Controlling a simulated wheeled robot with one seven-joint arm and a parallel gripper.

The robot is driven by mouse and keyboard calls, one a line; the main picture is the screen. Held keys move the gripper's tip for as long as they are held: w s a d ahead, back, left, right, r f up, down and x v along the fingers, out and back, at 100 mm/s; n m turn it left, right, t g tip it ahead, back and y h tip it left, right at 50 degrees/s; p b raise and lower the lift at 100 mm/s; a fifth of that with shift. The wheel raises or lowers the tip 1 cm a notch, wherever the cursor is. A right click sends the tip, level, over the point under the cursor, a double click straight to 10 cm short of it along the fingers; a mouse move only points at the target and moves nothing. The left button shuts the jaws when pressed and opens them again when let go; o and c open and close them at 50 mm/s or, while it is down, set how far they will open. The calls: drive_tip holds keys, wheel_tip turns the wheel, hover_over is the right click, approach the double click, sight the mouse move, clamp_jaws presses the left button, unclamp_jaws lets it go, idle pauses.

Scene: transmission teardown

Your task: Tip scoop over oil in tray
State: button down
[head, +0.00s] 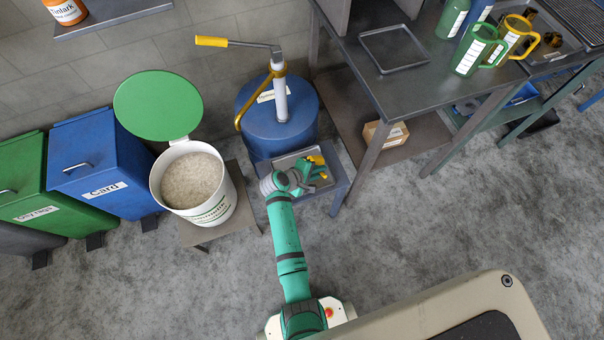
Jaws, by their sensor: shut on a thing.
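My gripper (312,171) is at the end of my green arm, over the tray (290,159) on a small blue-grey stand beside the blue drum. It is shut on the scoop, of which only small yellow parts (317,160) seem to show at the gripper. The scoop's bowl and its contents cannot be made out, nor can its tilt. My arm and gripper cover much of the tray, and I cannot make out the oil in it.
A white bucket of pale granules (194,181) with its green lid open stands left of the tray. A blue drum (297,127) with a hand pump (281,90) stands behind. A grey workbench (410,70) is to the right. Blue and green bins (104,165) line the left wall.

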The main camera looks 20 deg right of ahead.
drive_tip(key=shift+d+y, duration=0.4)
drive_tip(key=shift+y, duration=0.1)
drive_tip(key=y, duration=0.1)
drive_tip(key=d+y, duration=0.1)
drive_tip(key=y, duration=0.2)
drive_tip(key=shift+d+r+m+g, duration=0.25)
drive_tip(key=shift+d+m+g, duration=0.05)
drive_tip(key=shift+d+m, duration=0.1)
drive_tip(key=shift+w+d+f+y, duration=0.1)
drive_tip(key=shift+d+y, duration=0.3)
drive_tip(key=shift+y, duration=0.2)
drive_tip(key=d+y, duration=0.1)
drive_tip(key=d+f+y, duration=0.1)
drive_tip(key=d+y, duration=0.1)
drive_tip(key=shift+w+d+m+b, duration=0.1)
drive_tip(key=shift+d+m+b, duration=0.2)
drive_tip(key=shift+b, duration=0.1)
drive_tip(key=d+r+y+b, duration=0.1)
drive_tip(key=d+r+y, duration=0.1)
drive_tip(key=r, duration=1)
drive_tip(key=d+r+y+b, duration=0.1)
drive_tip(key=r+y, duration=0.1)
drive_tip(key=r, duration=1)
drive_tip(key=shift+d+m, duration=0.3)
drive_tip(key=shift+d, duration=0.05)
